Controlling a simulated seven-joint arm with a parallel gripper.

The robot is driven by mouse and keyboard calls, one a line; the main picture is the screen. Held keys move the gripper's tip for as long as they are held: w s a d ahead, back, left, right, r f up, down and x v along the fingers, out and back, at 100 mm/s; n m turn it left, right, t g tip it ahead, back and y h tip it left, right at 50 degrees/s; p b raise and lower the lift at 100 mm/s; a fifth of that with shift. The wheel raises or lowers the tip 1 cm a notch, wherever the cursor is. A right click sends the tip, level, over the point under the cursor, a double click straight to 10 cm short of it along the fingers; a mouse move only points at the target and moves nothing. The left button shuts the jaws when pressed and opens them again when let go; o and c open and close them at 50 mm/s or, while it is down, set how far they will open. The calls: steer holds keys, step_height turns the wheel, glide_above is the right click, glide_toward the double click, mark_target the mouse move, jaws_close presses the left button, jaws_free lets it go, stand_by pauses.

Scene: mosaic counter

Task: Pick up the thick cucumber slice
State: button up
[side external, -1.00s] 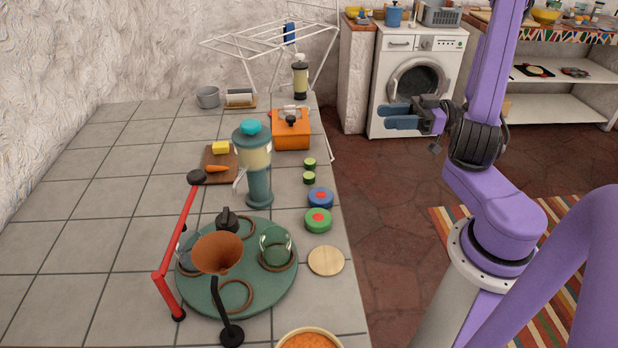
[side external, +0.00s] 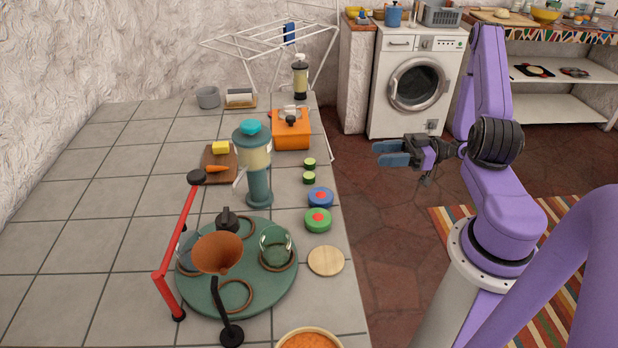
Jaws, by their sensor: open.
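Two green cucumber slices stand near the right edge of the tiled counter, one behind the other. The far slice (side external: 309,163) and the near slice (side external: 309,177) look much alike, and I cannot tell for sure which is thicker. My gripper (side external: 376,153) is open and empty, with blue fingers pointing left. In the picture it is to the right of the slices, over the floor beyond the counter edge, and apart from them. Nothing hides the slices.
A teal dispenser (side external: 258,175) stands left of the slices, and an orange box (side external: 291,132) stands behind them. Blue (side external: 321,203) and green (side external: 318,228) round containers are in front. A green round tray (side external: 205,297) carries a funnel. The left counter is mostly clear.

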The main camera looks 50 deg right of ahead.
step_height(320, 180, down, 4)
steer(key=f, duration=0.1)
glide_toward(309, 178)
steer(key=x, duration=0.8)
steer(key=shift+w+d, duration=0.3)
steer(key=shift+w, duration=0.25)
steer(key=c, duration=0.8)
